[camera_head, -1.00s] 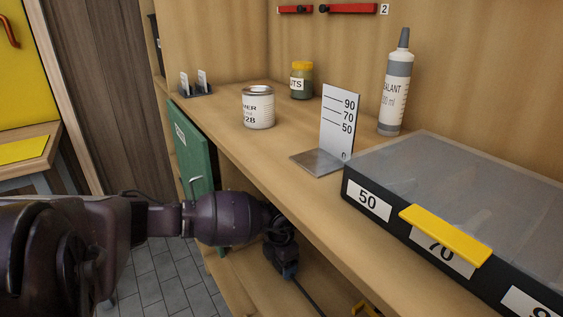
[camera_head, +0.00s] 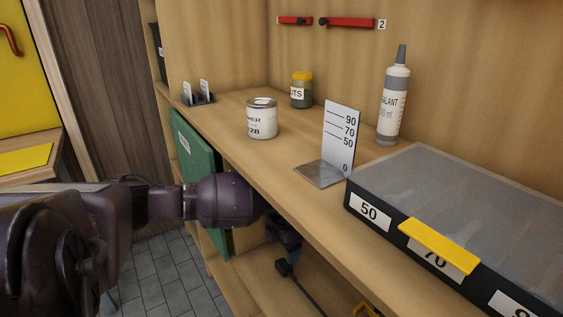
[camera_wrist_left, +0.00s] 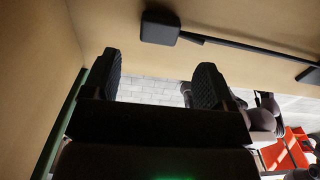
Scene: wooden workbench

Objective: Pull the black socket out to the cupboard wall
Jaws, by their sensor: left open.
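The black socket (camera_head: 284,268) is a small dark block with a black cable running to the lower right, inside the open cupboard under the worktop. It also shows in the left wrist view (camera_wrist_left: 160,27), ahead of my fingertips on a wooden surface. My left gripper (camera_head: 284,238) is just above it in the head view, partly hidden by the worktop edge. In the left wrist view its two fingers (camera_wrist_left: 157,75) are spread with nothing between them. The socket appears apart from them. A wooden cupboard wall (camera_wrist_left: 35,60) stands at the left of the wrist view. My right gripper is not seen.
The green door (camera_head: 196,165) stands open at the left, close to my arm. The worktop (camera_head: 245,155) above bears a can (camera_head: 262,122), a scale plate (camera_head: 340,145) and a black case (camera_head: 375,225).

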